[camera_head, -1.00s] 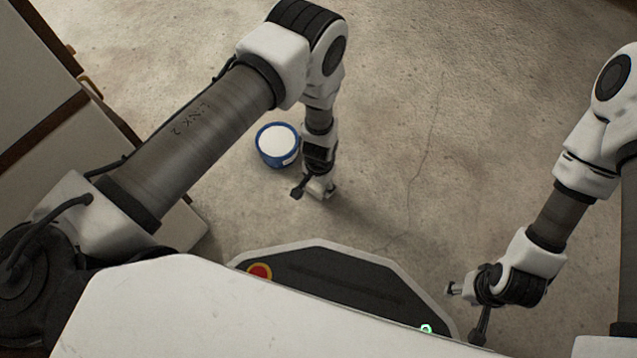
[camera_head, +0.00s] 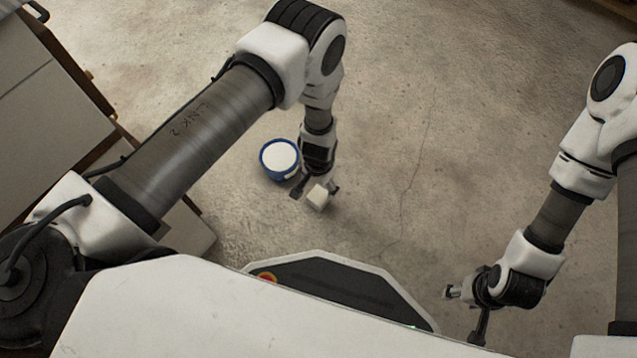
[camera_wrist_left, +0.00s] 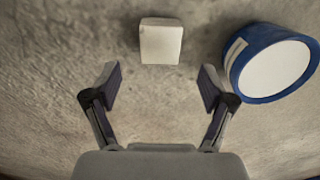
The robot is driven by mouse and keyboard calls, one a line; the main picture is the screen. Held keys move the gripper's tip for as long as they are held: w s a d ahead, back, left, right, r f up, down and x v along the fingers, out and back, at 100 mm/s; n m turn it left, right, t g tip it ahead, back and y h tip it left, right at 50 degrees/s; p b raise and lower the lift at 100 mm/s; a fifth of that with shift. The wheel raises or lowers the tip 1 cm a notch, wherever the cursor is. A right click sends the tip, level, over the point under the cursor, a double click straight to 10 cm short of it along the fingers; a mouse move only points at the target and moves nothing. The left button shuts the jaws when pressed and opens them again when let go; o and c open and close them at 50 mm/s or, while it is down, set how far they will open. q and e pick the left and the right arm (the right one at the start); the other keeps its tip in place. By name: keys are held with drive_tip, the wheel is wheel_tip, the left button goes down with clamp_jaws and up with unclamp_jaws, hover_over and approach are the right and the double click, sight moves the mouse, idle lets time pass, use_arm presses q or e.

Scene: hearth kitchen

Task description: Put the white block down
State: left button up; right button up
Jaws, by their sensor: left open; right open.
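The white block (camera_head: 319,198) shows just below my left gripper (camera_head: 316,191) in the head view. In the left wrist view the block (camera_wrist_left: 161,42) is beyond the spread fingertips of the left gripper (camera_wrist_left: 160,76), with clear space between it and both fingers. The left gripper is open and empty. Whether the block rests flat on the floor is hard to tell. My right gripper (camera_head: 465,316) is open and empty at the lower right, far from the block.
A blue round tub with a white top (camera_head: 280,159) stands on the concrete floor close to the left gripper; it also shows in the left wrist view (camera_wrist_left: 274,68). Cabinets (camera_head: 40,110) stand at the left edge. The floor in the middle is clear.

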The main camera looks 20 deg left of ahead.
sight(318, 196)
use_arm(q)
wheel_tip(318, 196, up, 4)
drive_tip(key=shift+f+p, duration=0.25)
drive_tip(key=shift+p, duration=0.6)
use_arm(e)
wheel_tip(318, 196, up, 3)
drive_tip(key=shift+r, duration=0.2)
use_arm(q)
drive_tip(key=s+a+r+n, duration=0.1)
drive_tip(key=s+a+r, duration=0.2)
drive_tip(key=s, duration=0.4)
drive_tip(key=s+a+r+n, duration=0.2)
drive_tip(key=s+a+r, duration=0.1)
drive_tip(key=s, duration=0.3)
drive_tip(key=s+a+r+n, duration=0.1)
drive_tip(key=s+a+r, duration=0.2)
drive_tip(key=s+a, duration=0.2)
drive_tip(key=s, duration=0.2)
drive_tip(key=shift+s+a+r, duration=0.3)
drive_tip(key=shift+s+r, duration=0.05)
drive_tip(key=shift+r, duration=0.05)
